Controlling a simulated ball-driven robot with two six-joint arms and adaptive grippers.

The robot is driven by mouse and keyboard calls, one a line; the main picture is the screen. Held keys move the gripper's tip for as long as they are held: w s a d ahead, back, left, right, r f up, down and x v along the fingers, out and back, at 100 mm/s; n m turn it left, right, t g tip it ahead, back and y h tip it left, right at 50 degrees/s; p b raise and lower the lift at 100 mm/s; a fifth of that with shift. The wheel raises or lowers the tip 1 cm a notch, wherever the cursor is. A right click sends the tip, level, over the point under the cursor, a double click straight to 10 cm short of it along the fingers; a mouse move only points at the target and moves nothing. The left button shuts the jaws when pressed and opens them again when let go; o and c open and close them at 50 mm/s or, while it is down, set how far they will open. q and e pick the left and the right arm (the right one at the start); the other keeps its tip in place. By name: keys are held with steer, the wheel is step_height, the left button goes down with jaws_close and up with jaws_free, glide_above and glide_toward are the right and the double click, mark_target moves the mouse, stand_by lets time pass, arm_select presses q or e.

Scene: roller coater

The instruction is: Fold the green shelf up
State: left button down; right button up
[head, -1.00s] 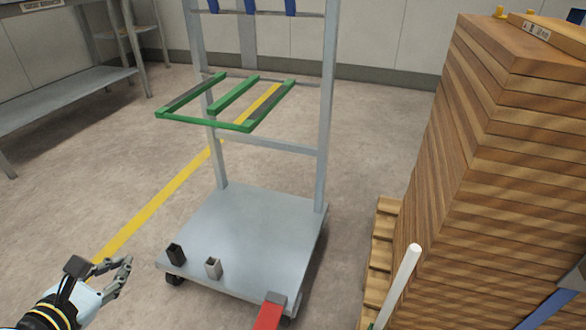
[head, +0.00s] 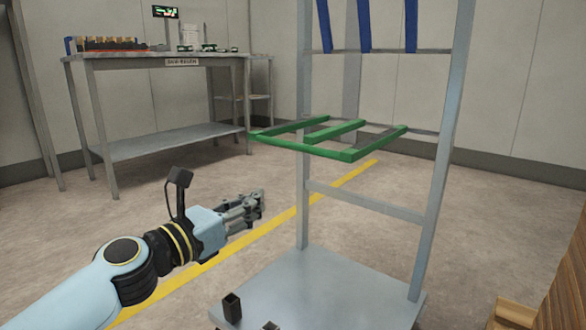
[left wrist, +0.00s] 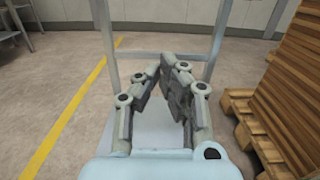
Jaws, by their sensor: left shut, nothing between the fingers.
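The green shelf (head: 349,155) is an open frame with a middle bar. It sticks out roughly level from the upright grey rack of the cart (head: 438,150) in the head view. My left gripper (head: 262,198) is shut and empty, to the left of the rack and lower than the shelf in the picture, apart from it. In the left wrist view the fingers (left wrist: 168,72) point toward the cart's frame, and the green shelf does not show there. My right gripper is not in view.
Blue shelves (head: 364,25) stand folded up higher on the rack. The cart's grey deck (head: 320,285) lies below. A workbench (head: 160,56) stands at the back left. Stacked boards (left wrist: 290,90) on a pallet (left wrist: 245,125) are at the right. Floor left of the cart is clear.

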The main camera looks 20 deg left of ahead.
arm_select(q)
steer(key=w+d+r+p, duration=0.1)
steer(key=w+d+r, duration=0.1)
steer(key=w+r, duration=0.2)
steer(key=shift+a+x, duration=0.25)
steer(key=shift+x, duration=1.65)
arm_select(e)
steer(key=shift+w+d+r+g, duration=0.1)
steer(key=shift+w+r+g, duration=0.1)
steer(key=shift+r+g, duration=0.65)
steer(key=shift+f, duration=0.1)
arm_select(q)
steer(key=shift+r, duration=0.1)
